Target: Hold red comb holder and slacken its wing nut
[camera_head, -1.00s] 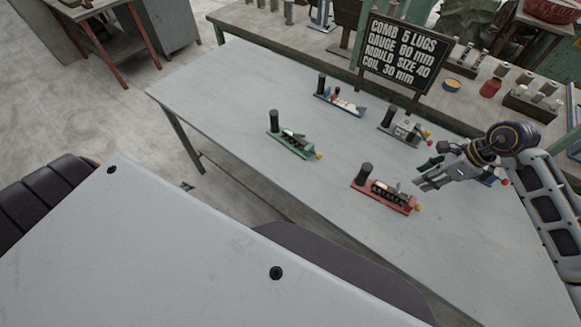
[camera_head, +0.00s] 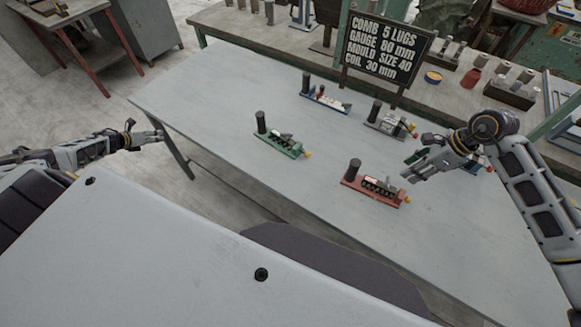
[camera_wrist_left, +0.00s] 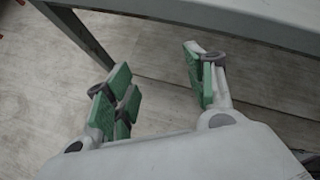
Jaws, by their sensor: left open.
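The red comb holder (camera_head: 371,190) lies on the grey table, right of its middle. It has a dark upright handle (camera_head: 354,171) at its left end, a row of dark lugs, and a small yellow piece (camera_head: 408,198) at its right end; I cannot tell its wing nut for sure. My left gripper (camera_head: 160,137) is at the table's left end, far from the red holder. It is open and empty in the left wrist view (camera_wrist_left: 165,88). My right gripper (camera_head: 411,169) hovers just right of the red holder, its fingers apart, with nothing visible between them.
A green holder (camera_head: 279,146), a blue holder (camera_head: 327,101) and a grey holder (camera_head: 388,124) stand on the table (camera_head: 225,107). Another blue holder (camera_head: 476,166) is partly behind my right arm. A black sign (camera_head: 386,48) stands at the back. The table's left part is clear.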

